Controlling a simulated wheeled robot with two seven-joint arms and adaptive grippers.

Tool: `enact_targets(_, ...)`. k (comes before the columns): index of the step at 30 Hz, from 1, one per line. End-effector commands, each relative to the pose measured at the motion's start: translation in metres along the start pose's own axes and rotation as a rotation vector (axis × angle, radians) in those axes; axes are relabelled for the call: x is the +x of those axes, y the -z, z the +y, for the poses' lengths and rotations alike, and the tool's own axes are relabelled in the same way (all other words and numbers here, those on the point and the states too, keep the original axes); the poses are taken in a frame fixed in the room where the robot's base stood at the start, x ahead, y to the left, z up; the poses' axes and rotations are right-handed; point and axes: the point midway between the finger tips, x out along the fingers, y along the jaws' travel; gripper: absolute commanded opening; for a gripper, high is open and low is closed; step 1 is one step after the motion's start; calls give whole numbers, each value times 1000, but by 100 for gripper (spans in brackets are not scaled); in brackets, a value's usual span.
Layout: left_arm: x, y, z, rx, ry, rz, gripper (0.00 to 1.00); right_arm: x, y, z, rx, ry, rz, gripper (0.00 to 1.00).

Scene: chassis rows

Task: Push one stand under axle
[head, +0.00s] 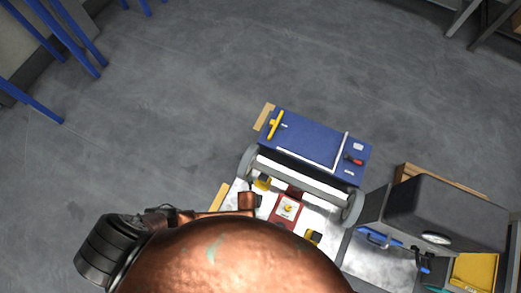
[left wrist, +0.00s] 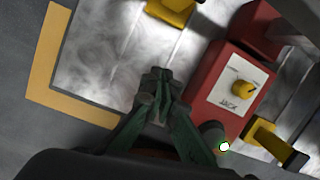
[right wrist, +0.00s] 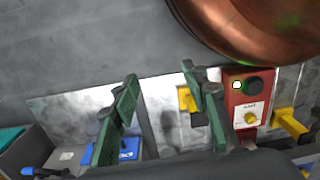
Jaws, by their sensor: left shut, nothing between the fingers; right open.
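The blue chassis (head: 315,139) has grey wheels at both front corners, with a pale bar between them that looks like the axle (head: 300,176). One yellow stand (head: 262,183) is near the left wheel; another yellow stand (head: 313,237) is lower right. Both also show in the left wrist view, one at the top (left wrist: 172,10) and one at right (left wrist: 262,134). A red jack (head: 286,210) sits between them. My left gripper (left wrist: 160,78) is shut and empty over the pale plate, left of the jack. My right gripper (right wrist: 160,75) is open and empty. My arm hides both grippers in the head view.
A dark box (head: 445,212) and a yellow bin (head: 474,270) stand at the right. Blue-handled items (head: 378,238) lie beside the box. A yellow floor strip (left wrist: 48,60) borders the plate.

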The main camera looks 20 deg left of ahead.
Motion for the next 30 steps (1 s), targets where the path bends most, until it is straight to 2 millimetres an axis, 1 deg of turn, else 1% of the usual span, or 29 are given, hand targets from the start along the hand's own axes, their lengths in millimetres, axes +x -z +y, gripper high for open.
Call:
enact_targets(1, 4, -12, 6, 85, -14, -15, 0, 0, 0, 0, 0, 0, 2, 41)
enact_targets(3, 8, -21, 9, 167, -23, -27, 0, 0, 1, 0, 1, -1, 4, 41)
enact_targets(8, 14, -26, 11, 230, -30, -33, 0, 2, -2, 1, 1, -1, -8, 41)
enact_targets(11, 20, -25, 12, 228, -30, -32, 0, -17, 0, 0, 2, -1, -2, 41)
enact_targets(17, 37, -25, 12, 224, -29, -30, 0, -50, 4, -6, 4, 10, 0, 41)
enact_targets(24, 65, -24, 13, 223, -30, -28, 0, -88, 11, -18, 2, 37, 28, 41)
enact_targets(30, 84, -26, 13, 223, -29, -29, 0, -55, 36, -33, -12, 80, 123, 41)
